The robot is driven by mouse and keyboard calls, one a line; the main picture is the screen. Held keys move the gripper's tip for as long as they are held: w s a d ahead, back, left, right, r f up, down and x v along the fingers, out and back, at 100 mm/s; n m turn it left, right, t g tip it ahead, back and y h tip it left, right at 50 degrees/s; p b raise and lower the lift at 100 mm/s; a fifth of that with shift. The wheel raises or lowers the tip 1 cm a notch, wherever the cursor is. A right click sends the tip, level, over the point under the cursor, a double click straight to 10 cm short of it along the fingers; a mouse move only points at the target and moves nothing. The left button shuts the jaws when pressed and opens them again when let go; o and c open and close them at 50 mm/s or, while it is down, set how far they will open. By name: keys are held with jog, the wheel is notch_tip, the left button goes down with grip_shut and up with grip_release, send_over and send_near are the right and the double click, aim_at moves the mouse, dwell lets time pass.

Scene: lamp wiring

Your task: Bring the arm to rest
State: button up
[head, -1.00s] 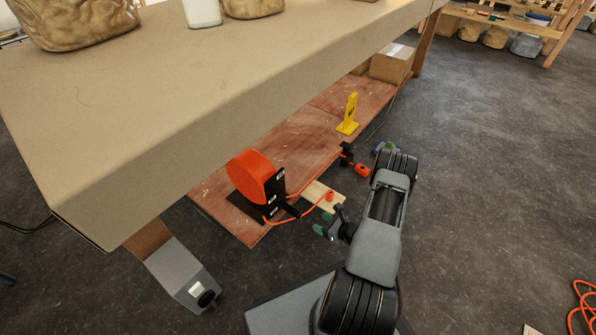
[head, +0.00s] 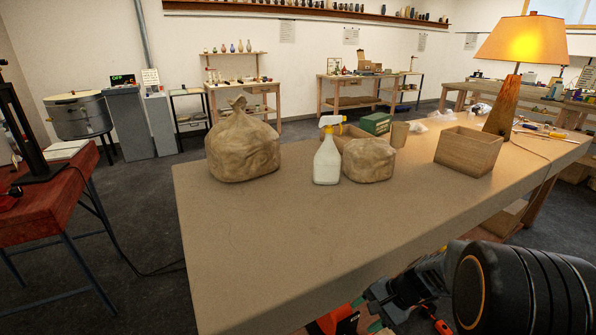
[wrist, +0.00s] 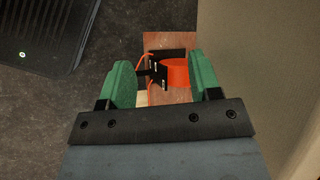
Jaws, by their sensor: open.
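My arm (head: 512,287) shows at the lower right of the head view, beside the near edge of the workbench. My gripper (head: 368,314) is at the bottom of that view, partly cut off. In the wrist view my gripper (wrist: 160,64) has its two green fingers wide apart with nothing held between them. Beyond the fingers, lower down, is the orange reel (wrist: 176,73) on its black stand, on a reddish-brown board. The gripper appears above the reel and apart from it. The table lamp (head: 514,40) glows at the right end of the bench.
The workbench (head: 260,240) holds two clay-coloured bags (head: 243,145), a white spray bottle (head: 327,160) and a wooden box (head: 468,150). Its near edge is close to my arm. A red-topped table (head: 45,205) stands at left.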

jog(key=s+r+n+t+h+p, duration=0.1)
jog(key=s+r+n+h+p, duration=0.1)
jog(key=r, duration=0.6)
jog(key=s+r+n+t+h+p, duration=0.1)
jog(key=s+r+n+h+p, duration=0.2)
jog(key=r+p, duration=0.3)
jog(key=s+r+n+t+h+p, duration=0.1)
jog(key=s+r+n+h+p, duration=0.1)
jog(key=r, duration=1)
jog(key=shift+s+a+r+n+h+p, duration=0.15)
jog(key=shift+s+a+n+h+p, duration=0.15)
jog(key=shift+s+n+p, duration=0.7)
jog(key=shift+w, duration=0.2)
